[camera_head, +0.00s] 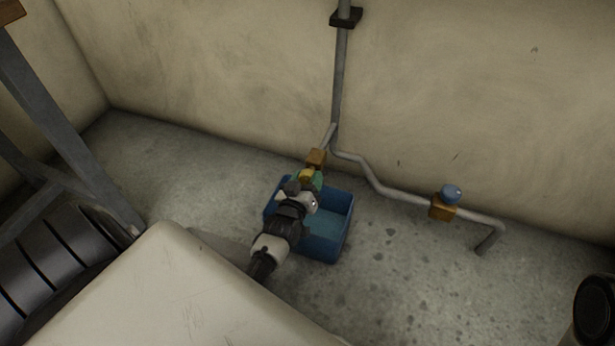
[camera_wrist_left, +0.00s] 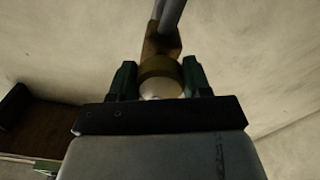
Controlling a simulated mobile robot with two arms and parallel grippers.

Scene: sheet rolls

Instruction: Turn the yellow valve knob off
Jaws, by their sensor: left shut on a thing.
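The yellow valve knob (camera_head: 306,174) sits on a brass fitting (camera_head: 316,157) at the end of a pipe branch, just above a blue bin. My left gripper (camera_head: 308,181) reaches over the bin from below and is shut on the knob. In the left wrist view the yellow knob (camera_wrist_left: 160,68) lies between the two green fingers (camera_wrist_left: 158,78), which are on either side of it. The brass fitting (camera_wrist_left: 162,38) and the pipe show behind it. Part of the knob is hidden by my gripper in the head view. My right gripper is not in view.
The blue bin (camera_head: 336,243) stands on the floor under my left gripper. A grey pipe (camera_head: 372,178) runs along the wall to a second fitting with a blue knob (camera_head: 451,193). A dark cylindrical object (camera_head: 597,308) is at the lower right. Floor right of the bin is clear.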

